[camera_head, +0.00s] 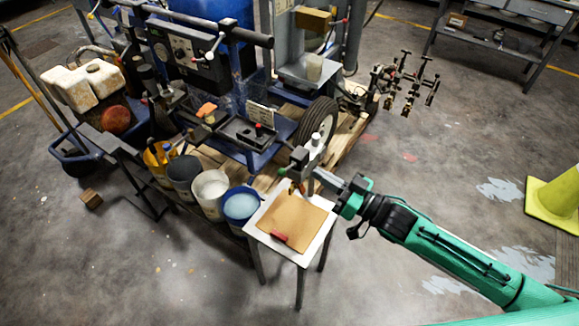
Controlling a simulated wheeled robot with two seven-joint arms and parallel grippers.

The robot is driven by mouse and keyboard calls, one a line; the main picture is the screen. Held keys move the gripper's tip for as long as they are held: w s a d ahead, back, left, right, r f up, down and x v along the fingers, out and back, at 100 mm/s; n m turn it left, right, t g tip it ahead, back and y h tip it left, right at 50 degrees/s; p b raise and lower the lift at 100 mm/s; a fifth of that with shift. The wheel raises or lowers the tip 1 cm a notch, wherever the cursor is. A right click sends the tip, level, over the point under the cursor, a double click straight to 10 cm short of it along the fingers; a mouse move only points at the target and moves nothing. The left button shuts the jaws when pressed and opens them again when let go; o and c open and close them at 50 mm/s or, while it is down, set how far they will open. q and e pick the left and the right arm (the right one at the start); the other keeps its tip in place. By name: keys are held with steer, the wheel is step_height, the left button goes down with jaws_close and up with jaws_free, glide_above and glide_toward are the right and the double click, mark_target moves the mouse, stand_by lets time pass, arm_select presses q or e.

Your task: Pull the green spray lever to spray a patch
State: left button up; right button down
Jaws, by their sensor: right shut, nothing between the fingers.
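My right gripper (318,177) reaches in from the right on a green and black arm. It is shut, with nothing held, above the back edge of a small table (259,228). Its fingers are beside or against a grey upright spray fitting (310,152) with a pale knob. A small green part, perhaps the spray lever (284,171), shows just left of the fitting. It is too small to tell whether the fingers touch it. A brown board (290,221) lies on the table under the gripper. My left gripper is not in view.
The line striper (205,60), with a black wheel (318,122), stands on a wooden pallet behind the table. Several buckets, one blue (241,205), stand left of the table. A red-handled item (279,237) lies on the board. A yellow-green cone (565,190) stands far right.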

steer(key=r+p, duration=0.2)
steer(key=p, duration=0.1)
glide_above(287, 168)
steer(key=s, duration=0.2)
steer(key=shift+s+d+f+p, duration=0.15)
steer(key=shift+f+p, duration=0.2)
steer(key=shift+f, duration=0.8)
steer(key=shift+s+d+f+p, duration=0.1)
steer(key=shift+f+p, duration=0.25)
steer(key=shift+f, duration=0.8)
steer(key=shift+s+a+f+n+b, duration=0.15)
steer(key=shift+s+f+n+b, duration=0.15)
steer(key=shift+n+b, duration=0.35)
steer(key=f+n+b, duration=0.1)
steer(key=n, duration=0.2)
steer(key=f+n+g+b, duration=0.1)
steer(key=f+n+b, duration=0.1)
steer(key=n, duration=0.1)
steer(key=s+f+n+y+b, duration=0.1)
steer(key=n, duration=0.2)
steer(key=shift+a+f+g, duration=0.3)
steer(key=shift+a+g, duration=0.1)
